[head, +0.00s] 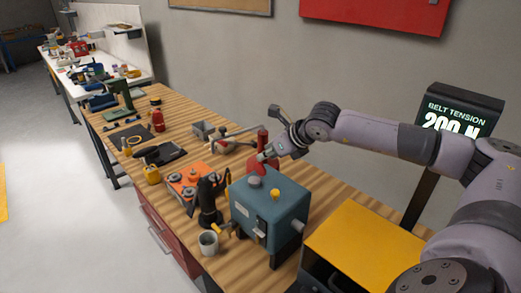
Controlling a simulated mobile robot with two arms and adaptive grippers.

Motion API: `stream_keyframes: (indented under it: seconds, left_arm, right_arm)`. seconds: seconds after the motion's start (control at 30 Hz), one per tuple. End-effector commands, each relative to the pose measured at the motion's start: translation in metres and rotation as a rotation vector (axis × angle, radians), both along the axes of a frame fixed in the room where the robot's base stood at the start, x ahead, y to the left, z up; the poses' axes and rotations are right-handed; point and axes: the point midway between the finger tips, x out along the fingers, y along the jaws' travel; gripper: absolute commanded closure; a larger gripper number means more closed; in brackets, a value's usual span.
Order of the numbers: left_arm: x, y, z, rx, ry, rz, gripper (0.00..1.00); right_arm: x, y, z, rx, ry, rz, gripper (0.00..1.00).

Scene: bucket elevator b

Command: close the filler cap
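A teal box-shaped unit (270,212) stands on the wooden workbench. On its top are a short grey round fitting (254,181) and a small yellow knob or plug (275,194). I cannot tell for sure which of these is the filler cap, or whether it is open. My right gripper (262,156) reaches in from the right, above and behind the unit's top in the picture. Its fingertips are small and partly merge with a red can behind, so its opening is unclear. My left gripper is not in view.
A red can (262,138) stands close behind my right gripper. A yellow-topped box (365,245) and a belt-tension display (455,112) are at right.

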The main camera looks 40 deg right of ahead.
Motion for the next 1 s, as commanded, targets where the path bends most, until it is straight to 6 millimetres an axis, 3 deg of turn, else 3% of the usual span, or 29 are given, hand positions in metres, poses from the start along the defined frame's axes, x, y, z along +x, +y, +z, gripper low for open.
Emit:
stream_keyframes:
  seconds: [0.03, 0.3, 0.67, 1.0]
  left_arm:
    - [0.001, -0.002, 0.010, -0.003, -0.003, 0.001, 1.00]
    - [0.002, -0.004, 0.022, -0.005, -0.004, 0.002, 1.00]
    - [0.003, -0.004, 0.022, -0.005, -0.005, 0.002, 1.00]
    - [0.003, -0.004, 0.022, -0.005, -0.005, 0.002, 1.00]
  right_arm:
    - [0.008, 0.002, -0.003, 0.004, 0.001, 0.000, 0.75]
    - [0.030, 0.002, -0.029, 0.001, 0.000, -0.001, 0.75]
    - [0.033, 0.002, -0.034, -0.001, 0.000, 0.000, 0.75]
    - [0.033, 0.002, -0.033, -0.001, 0.000, -0.001, 0.98]
